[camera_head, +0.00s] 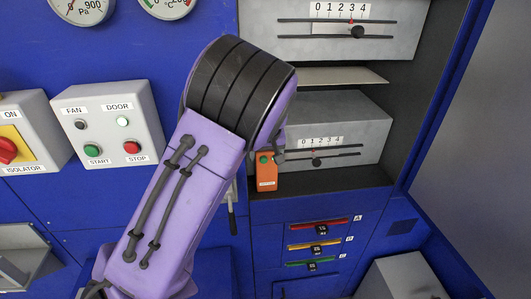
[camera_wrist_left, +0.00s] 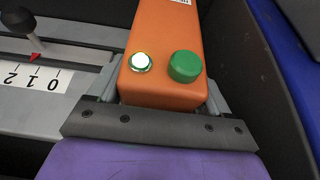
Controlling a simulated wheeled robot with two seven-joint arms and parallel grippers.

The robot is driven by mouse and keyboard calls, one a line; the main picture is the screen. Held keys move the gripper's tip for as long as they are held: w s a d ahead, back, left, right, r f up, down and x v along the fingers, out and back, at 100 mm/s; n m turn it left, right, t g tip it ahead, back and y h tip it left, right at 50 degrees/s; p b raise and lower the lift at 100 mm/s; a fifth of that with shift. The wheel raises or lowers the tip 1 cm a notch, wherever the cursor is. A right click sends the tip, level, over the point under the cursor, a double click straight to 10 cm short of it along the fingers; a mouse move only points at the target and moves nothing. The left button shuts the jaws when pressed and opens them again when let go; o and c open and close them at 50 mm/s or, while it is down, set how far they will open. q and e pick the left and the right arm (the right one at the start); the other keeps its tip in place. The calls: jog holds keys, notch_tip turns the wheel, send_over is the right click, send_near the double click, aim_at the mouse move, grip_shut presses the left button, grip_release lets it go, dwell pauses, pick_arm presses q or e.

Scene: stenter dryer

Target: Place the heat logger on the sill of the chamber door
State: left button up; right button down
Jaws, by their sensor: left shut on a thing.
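The heat logger, an orange box (camera_head: 266,181) with a green button, shows beside my purple left arm in the head view. My left gripper (camera_head: 268,157), mostly hidden behind its arm, is shut on it. In the wrist view the logger (camera_wrist_left: 165,40) sits between both fingers, with a lit white lamp and the green button facing the camera. The logger hangs at the lower left of an open recess, in front of its dark bottom ledge (camera_head: 345,181). I cannot tell whether it touches the ledge, or whether this ledge is the chamber door sill. My right gripper is not in view.
Two grey slider units, upper (camera_head: 400,35) and lower (camera_head: 345,115), fill the recess. A fan and door panel (camera_head: 108,125) and an isolator box (camera_head: 35,130) are at left. Coloured sliders (camera_head: 318,228) lie below. A grey box (camera_head: 400,278) stands at lower right.

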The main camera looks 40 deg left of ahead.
pick_arm(q)
jog(key=o, duration=1.6)
jog(key=shift+w+f, duration=0.1)
jog(key=b+v, duration=0.3)
jog(key=v, duration=0.9)
